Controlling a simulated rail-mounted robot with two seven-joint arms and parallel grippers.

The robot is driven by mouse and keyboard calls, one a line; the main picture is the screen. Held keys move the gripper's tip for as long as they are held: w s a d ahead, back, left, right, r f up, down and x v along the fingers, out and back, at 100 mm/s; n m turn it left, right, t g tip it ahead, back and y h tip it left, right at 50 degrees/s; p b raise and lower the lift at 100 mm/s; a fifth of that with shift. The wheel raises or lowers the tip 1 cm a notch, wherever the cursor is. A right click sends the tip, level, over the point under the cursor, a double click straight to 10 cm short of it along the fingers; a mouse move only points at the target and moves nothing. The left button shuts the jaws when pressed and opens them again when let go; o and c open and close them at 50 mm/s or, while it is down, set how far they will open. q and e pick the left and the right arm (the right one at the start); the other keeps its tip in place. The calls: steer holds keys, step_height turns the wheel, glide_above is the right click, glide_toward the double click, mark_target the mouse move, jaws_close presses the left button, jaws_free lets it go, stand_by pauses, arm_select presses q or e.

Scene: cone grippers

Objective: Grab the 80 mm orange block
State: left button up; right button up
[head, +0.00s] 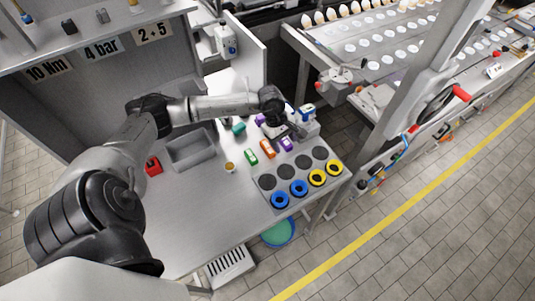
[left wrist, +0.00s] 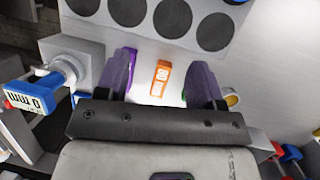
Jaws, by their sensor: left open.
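The orange block (head: 268,148) lies on the workbench between a green block (head: 251,156) and a purple block (head: 285,143). In the left wrist view the orange block (left wrist: 160,78) shows a pale printed label and lies in the gap between my finger pads, apart from both. My left gripper (head: 284,130) is open above the row of blocks; its two purple-grey fingers also show in the left wrist view (left wrist: 161,68). The purple block (left wrist: 131,58) is partly hidden behind the left finger. The green block is mostly hidden behind the right finger. My right gripper is not in view.
A holder plate (head: 266,197) with dark round spots and blue and yellow rings lies in front of the blocks. A blue-and-white gauge device (head: 307,112) stands close right of my gripper. A grey tray (head: 190,150), a red item (head: 153,166) and a small cup (head: 230,167) are to the left.

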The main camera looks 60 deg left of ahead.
arm_select(q)
steer(key=s+a+g+y, duration=0.1)
steer(key=a+g+y, duration=0.15)
steer(key=a, duration=0.55)
glide_above(268, 147)
steer(key=shift+m+t+y, duration=0.3)
steer(key=shift+t+y, duration=0.05)
steer(key=shift+y, duration=0.1)
step_height(268, 147, down, 7)
steer(key=shift+s+f, duration=0.1)
steer(key=shift+s, duration=0.05)
steer(key=shift+f, duration=3.1)
steer(key=shift+a, duration=0.1)
steer(key=c, duration=1.1)
steer(key=shift+r, duration=0.1)
